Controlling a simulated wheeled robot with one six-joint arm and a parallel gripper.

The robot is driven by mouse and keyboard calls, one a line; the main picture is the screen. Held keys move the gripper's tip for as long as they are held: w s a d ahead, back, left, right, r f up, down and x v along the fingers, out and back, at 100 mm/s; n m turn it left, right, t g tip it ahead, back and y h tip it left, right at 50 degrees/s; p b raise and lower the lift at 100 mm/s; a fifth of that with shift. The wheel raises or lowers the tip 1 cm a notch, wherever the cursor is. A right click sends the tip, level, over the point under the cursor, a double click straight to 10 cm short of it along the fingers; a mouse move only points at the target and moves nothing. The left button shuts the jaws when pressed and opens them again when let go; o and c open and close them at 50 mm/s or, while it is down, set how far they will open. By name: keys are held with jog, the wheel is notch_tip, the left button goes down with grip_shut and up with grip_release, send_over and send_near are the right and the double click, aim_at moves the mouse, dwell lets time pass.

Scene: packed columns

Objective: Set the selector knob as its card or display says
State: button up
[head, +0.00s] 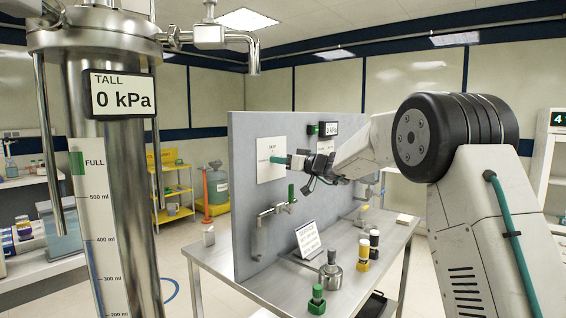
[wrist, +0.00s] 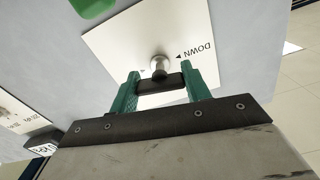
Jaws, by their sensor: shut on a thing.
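My gripper (head: 287,161) reaches from the right to a white plate (head: 266,172) on the grey upright panel. In the wrist view its green fingers (wrist: 160,69) stand on either side of a dark bar (wrist: 160,87) and a silver rounded stem (wrist: 160,64), apparently the selector knob, and are shut on it. The plate (wrist: 115,45) there reads DOWN with a small arrow; the rest of its lettering is hidden or unclear. A tilted card (head: 308,239) stands on the bench, its text too small to read.
The panel (head: 240,130) stands on a metal bench (head: 215,262). A tap with a green handle (head: 275,208), black and yellow bottles (head: 374,243), a grey-knobbed metal piece (head: 331,275) and a green-capped item (head: 316,300) are nearby. A tall metal column (head: 125,200) fills the left foreground.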

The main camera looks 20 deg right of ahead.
jog(key=shift+f+n, duration=0.2)
jog(key=shift+n, duration=0.8)
jog(key=shift+c, duration=0.2)
jog(key=shift+o, duration=0.2)
jog(key=o, duration=1)
jog(key=shift+r, duration=0.1)
jog(key=shift+c, duration=0.2)
jog(key=shift+s+d, duration=0.1)
jog(key=shift+s, duration=0.05)
jog(key=v, duration=0.7)
jog(key=shift+s, duration=0.25)
jog(key=shift+d, duration=0.2)
